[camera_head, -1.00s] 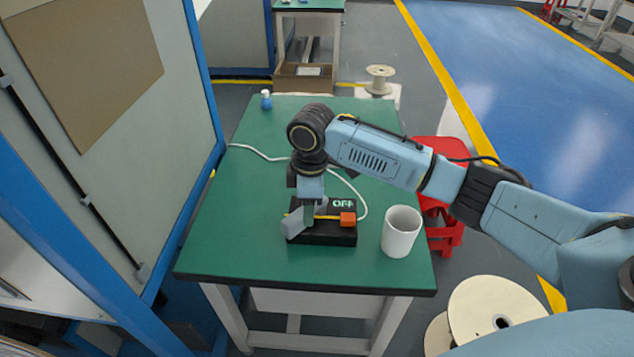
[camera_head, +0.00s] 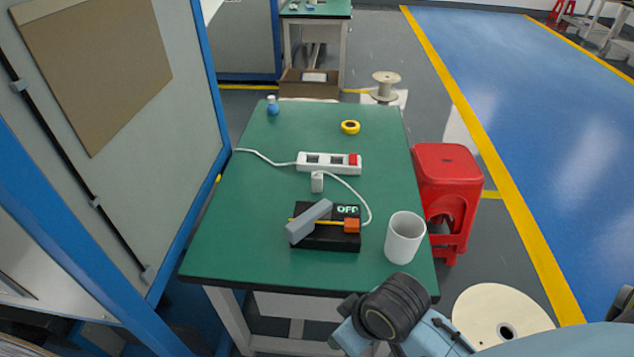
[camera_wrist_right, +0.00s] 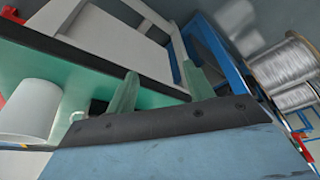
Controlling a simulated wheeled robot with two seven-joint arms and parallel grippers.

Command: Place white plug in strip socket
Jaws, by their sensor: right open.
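The white strip socket (camera_head: 312,163) lies across the middle of the green table in the head view, with a red switch at its right end. The white plug (camera_head: 317,182) is on the table just in front of the strip, with its white cord curving right and toward the black switch box (camera_head: 325,240). I cannot tell whether the plug touches the strip. My right gripper (camera_wrist_right: 160,84) is open and empty in the right wrist view, by the table's front edge, away from the plug. Its fingers do not show in the head view. My left gripper is out of view.
The switch box has a grey lever (camera_head: 309,222), an orange block (camera_head: 352,226) and an "OFF" label. A white cup (camera_head: 404,238) stands right of it. Yellow tape (camera_head: 350,127) and a small blue bottle (camera_head: 273,106) are farther back. A red stool (camera_head: 447,185) is beside the table.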

